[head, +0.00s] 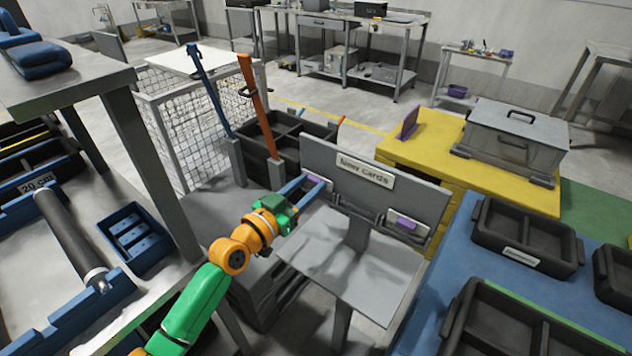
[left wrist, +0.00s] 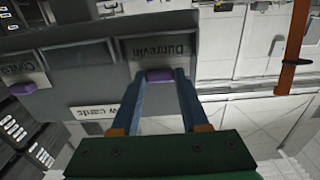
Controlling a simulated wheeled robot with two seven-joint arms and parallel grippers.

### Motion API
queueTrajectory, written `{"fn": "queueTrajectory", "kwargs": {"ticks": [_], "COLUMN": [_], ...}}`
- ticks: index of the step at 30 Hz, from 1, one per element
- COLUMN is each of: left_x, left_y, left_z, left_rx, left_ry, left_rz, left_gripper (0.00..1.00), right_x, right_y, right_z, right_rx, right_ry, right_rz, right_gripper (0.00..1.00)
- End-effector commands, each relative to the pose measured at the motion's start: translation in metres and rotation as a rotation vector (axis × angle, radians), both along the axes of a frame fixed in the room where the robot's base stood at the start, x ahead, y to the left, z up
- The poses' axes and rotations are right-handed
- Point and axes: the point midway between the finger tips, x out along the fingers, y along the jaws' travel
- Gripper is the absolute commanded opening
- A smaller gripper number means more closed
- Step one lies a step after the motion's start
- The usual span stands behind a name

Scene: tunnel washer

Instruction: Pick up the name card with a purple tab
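A grey board (head: 340,160) labelled "New cards" carries two name cards, each with a purple tab. My left gripper (head: 316,184) reaches the left card, and its two blue fingers are apart. In the left wrist view the fingertips (left wrist: 160,78) lie on either side of the purple tab (left wrist: 159,75) of the card reading "Dunrevin" (left wrist: 160,50), which appears upside down. I cannot tell whether they touch the tab. The other purple tab (head: 406,223) is on the right card, and it also shows in the left wrist view (left wrist: 23,88). My right gripper is not in view.
A grey shelf (head: 350,275) juts out below the board. Black bins (head: 525,238) stand on a blue table at the right. A yellow block (head: 430,155) with a grey case is behind. A wire cage (head: 190,125) and a dark crate with upright blue and orange handles stand behind left.

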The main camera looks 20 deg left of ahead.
Motion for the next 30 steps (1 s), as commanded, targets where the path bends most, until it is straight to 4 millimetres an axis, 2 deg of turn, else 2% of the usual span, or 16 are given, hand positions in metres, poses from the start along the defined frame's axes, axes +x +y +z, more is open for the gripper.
{"fn": "queueTrajectory", "kwargs": {"ticks": [1,4,13,17,19,26,30], "left_x": [0.0,0.0,0.0,0.0,-0.002,-0.042,-0.078], "left_y": [0.0,0.0,0.0,0.0,-0.002,-0.032,-0.059], "left_z": [0.0,0.0,0.004,0.023,0.04,0.099,0.113], "left_rx": [0.0,0.0,0.0,0.0,-0.001,-0.005,-0.008], "left_ry": [0.0,0.001,0.0,-0.004,-0.005,-0.006,0.0], "left_rz": [0.0,0.0,0.0,0.0,-0.002,-0.001,-0.002], "left_gripper": [0.26,0.0,0.0,0.0,0.0,0.0,0.0], "right_x": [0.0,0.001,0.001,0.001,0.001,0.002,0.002], "right_y": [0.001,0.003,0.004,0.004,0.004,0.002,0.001], "right_z": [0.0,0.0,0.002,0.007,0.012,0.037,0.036], "right_rx": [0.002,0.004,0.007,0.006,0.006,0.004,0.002], "right_ry": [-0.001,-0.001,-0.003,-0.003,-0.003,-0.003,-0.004], "right_rz": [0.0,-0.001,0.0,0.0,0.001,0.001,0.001], "right_gripper": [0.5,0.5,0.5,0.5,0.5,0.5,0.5]}}
